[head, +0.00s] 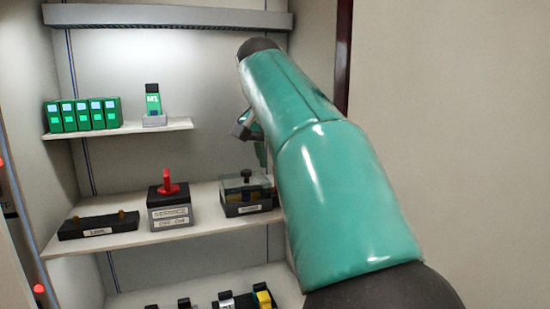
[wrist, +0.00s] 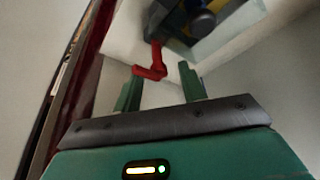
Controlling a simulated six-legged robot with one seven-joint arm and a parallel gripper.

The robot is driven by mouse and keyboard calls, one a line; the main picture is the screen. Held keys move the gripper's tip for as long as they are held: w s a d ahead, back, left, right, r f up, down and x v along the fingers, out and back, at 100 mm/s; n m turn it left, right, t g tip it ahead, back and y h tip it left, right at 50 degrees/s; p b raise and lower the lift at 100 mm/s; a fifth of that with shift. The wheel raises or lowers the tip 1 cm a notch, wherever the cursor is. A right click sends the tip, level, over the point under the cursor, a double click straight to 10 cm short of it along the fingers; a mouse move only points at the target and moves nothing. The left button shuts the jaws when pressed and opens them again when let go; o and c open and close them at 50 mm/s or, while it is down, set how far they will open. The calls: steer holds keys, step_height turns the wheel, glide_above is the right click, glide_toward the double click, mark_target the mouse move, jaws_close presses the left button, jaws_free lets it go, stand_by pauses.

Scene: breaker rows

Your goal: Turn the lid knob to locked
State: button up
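The lid knob (head: 246,174) is a small dark knob on top of a black box with a clear lid (head: 236,184), at the right of the middle shelf. In the wrist view a dark round knob (wrist: 202,22) shows at the top, beside a clear panel; it looks like the lid knob. My gripper (wrist: 160,68) has two green fingers spread apart with nothing held between them. The knob lies beyond the fingertips, apart from them. In the head view my arm hides most of the gripper, and the knob's pointing direction is too small to tell.
A red handle (head: 168,182) stands on a box left of the lidded box; a red bent piece (wrist: 152,64) shows beyond my fingertips. A black block (head: 98,226) sits farther left. Green modules (head: 83,114) stand on the upper shelf (head: 120,130). A cabinet wall is at right.

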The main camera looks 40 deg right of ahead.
steer(key=v, duration=1.2)
stand_by(0.6)
steer(key=s+a+f+n+t+y, duration=0.1)
steer(key=s+a+f+n, duration=0.2)
steer(key=f, duration=1)
steer(key=s+a+f+n+t+y, duration=0.1)
steer(key=s+a+f+n, duration=0.3)
steer(key=s+a+f, duration=0.3)
steer(key=s+a+f+n+t+y, duration=0.1)
steer(key=s+a+f+n, duration=0.2)
steer(key=f, duration=1.5)
steer(key=s+a, duration=0.2)
steer(key=a, duration=0.2)
steer(key=shift+f+n+y, duration=0.3)
steer(key=shift+n, duration=0.1)
steer(key=shift+c, duration=0.5)
steer(key=shift+s, duration=0.1)
